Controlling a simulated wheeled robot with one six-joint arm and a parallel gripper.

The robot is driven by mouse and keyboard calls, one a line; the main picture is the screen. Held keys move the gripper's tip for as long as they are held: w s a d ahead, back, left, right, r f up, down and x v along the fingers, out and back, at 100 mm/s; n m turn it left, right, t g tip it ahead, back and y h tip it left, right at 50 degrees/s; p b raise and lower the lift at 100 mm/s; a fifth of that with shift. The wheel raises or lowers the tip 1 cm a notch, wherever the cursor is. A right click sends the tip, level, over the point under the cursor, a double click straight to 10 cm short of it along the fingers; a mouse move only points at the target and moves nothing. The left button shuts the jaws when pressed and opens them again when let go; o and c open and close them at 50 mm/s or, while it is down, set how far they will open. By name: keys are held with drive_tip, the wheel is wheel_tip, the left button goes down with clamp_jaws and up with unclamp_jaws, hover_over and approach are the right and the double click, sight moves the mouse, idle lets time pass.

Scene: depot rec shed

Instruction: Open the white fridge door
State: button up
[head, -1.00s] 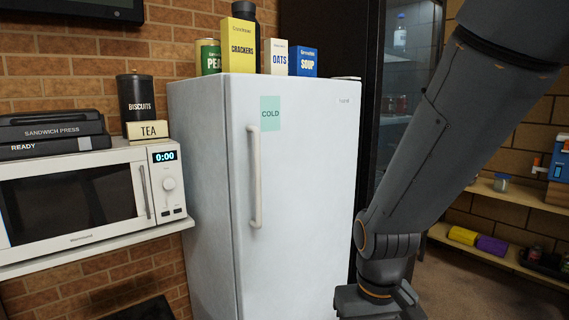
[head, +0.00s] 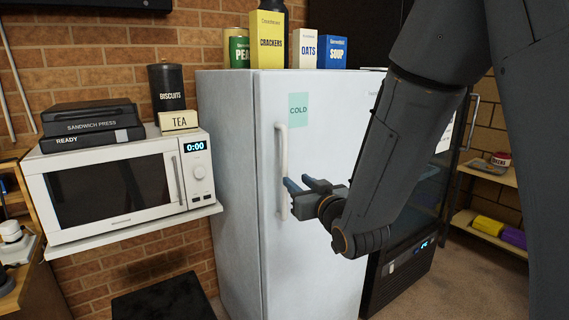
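The white fridge (head: 330,240) stands in the middle of the head view with its door shut. A long vertical white handle (head: 281,150) runs down the left part of the door front, below and left of a green COLD label (head: 299,110). My gripper (head: 297,183), with blue fingers, is in front of the door at the lower half of the handle, just to its right. The fingers are apart with nothing seen between them. I cannot tell whether a fingertip touches the handle.
A microwave (head: 115,190) on a shelf stands left of the fridge, with a sandwich press (head: 92,122) on top. Cans and boxes, including crackers (head: 268,42), stand on the fridge. A dark glass-door cooler (head: 400,270) is close on the right.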

sight(286, 170)
drive_tip(key=shift+a+r+p+x, duration=0.1)
drive_tip(key=shift+r+p+x, duration=0.25)
drive_tip(key=shift+x, duration=0.95)
drive_tip(key=shift+a+r+p+x, duration=0.15)
drive_tip(key=shift+p+x, duration=0.35)
drive_tip(key=shift+x, duration=0.85)
drive_tip(key=shift+a+r+p+x, duration=0.1)
drive_tip(key=shift+r+p+x, duration=0.25)
drive_tip(key=shift+x, duration=0.95)
drive_tip(key=shift+s+f, duration=0.1)
drive_tip(key=shift+f, duration=0.05)
clamp_jaws()
